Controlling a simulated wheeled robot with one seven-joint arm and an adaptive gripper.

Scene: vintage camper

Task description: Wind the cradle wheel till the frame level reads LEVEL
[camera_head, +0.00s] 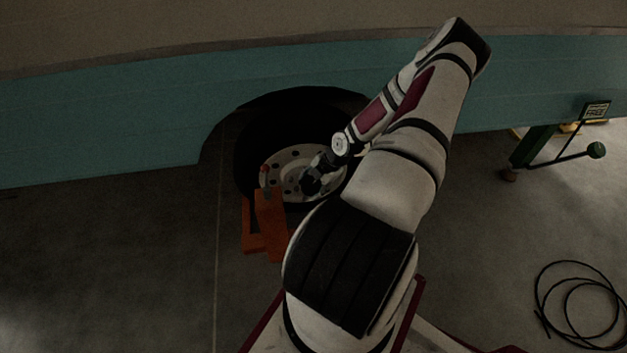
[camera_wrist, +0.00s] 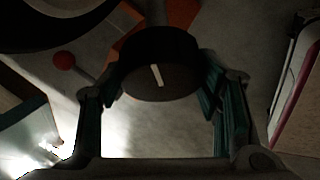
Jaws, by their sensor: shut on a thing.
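My gripper (camera_head: 313,181) is in front of the camper's road wheel in the head view, partly hidden by my arm. In the wrist view my gripper (camera_wrist: 161,88) has its fingers on both sides of a dark round wheel (camera_wrist: 180,87) with a white mark on its face; it is shut on this wheel. The mark stands close to upright, leaning slightly. An orange cradle (camera_head: 268,228) stands at the foot of the tyre, and an orange part (camera_wrist: 180,12) shows behind the dark wheel. I cannot make out a frame level reading.
A red ball on a rod (camera_wrist: 65,61) is left of my gripper. The camper's teal side (camera_head: 110,125) runs above the wheel arch. A black cable (camera_head: 578,305) lies coiled on the floor.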

